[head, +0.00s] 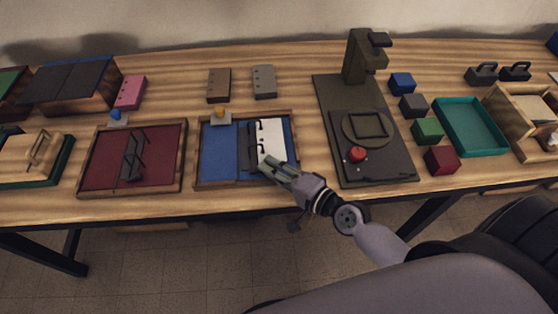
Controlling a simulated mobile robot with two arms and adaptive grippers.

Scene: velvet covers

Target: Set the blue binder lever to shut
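The blue binder (219,150) lies open in a wooden-edged tray near the table's front edge, left of centre. A dark ring mechanism (252,139) runs down its middle, with white paper (271,129) to the right of it. I cannot make out its lever clearly or tell how it is set. My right gripper (266,164) reaches in from the lower right, its fingertips over the lower part of the mechanism and paper. It covers that corner. Whether it touches anything, or is open or shut, is too small to tell. My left gripper is out of view.
A red binder (100,160) lies to the left. A dark press (330,110) with a red knob (357,154) stands close on the right, beside several coloured blocks and a teal tray (470,128). Small brown (219,86) and grey (264,82) boxes lie behind.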

